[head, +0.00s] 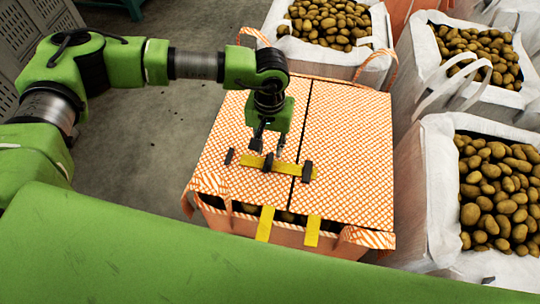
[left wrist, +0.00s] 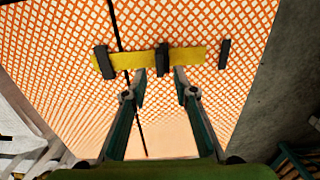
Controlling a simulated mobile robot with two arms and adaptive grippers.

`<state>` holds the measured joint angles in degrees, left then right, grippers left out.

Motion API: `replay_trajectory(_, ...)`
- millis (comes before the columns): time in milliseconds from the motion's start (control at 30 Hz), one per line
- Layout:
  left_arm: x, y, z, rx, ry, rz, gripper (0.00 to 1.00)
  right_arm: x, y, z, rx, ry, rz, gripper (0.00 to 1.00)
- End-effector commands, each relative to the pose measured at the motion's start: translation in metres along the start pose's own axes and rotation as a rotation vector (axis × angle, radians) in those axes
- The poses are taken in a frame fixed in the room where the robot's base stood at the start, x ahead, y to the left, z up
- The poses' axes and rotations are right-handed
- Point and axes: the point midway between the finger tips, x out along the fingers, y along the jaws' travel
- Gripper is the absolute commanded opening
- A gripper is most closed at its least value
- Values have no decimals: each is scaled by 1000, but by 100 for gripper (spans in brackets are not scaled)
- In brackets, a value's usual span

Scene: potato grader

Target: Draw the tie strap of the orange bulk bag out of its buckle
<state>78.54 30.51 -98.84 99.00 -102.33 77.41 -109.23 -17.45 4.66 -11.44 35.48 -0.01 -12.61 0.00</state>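The orange bulk bag (head: 350,125) has a chequered top with two flaps meeting at a dark seam. A yellow tie strap (head: 283,168) lies across the seam; it also shows in the left wrist view (left wrist: 190,55). Black pieces sit along its line: one at the seam side (head: 307,172), one mid-strap (head: 267,163), and one bar (head: 229,156) apart, just beyond the strap's free end. I cannot tell which is the buckle. My left gripper (head: 268,149) is open and empty above the strap, its fingertips either side of the middle black piece (left wrist: 162,60) in the wrist view.
White bags of potatoes stand behind (head: 375,62) and to the right (head: 437,215). Two yellow straps (head: 265,224) hang down the orange bag's front. Grey crates (head: 28,35) stand at the far left. The concrete floor (head: 145,130) left of the bag is clear.

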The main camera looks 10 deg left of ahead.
Motion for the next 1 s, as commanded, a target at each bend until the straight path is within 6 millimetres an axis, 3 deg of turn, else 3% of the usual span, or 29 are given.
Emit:
replay_trajectory(200,42,0,1,1,-3,0,26,-14,0,-2,1,1,0,40)
replay_trajectory(400,65,1,0,-1,-2,2,26,-19,1,-4,1,2,1,40)
replay_trajectory(767,72,1,0,0,0,4,26,-19,1,-6,1,5,1,40)
replay_trajectory(900,71,1,0,0,0,4,0,-19,1,-6,1,5,1,40)
replay_trajectory(1000,71,1,0,0,0,4,0,-19,0,-6,1,6,0,40)
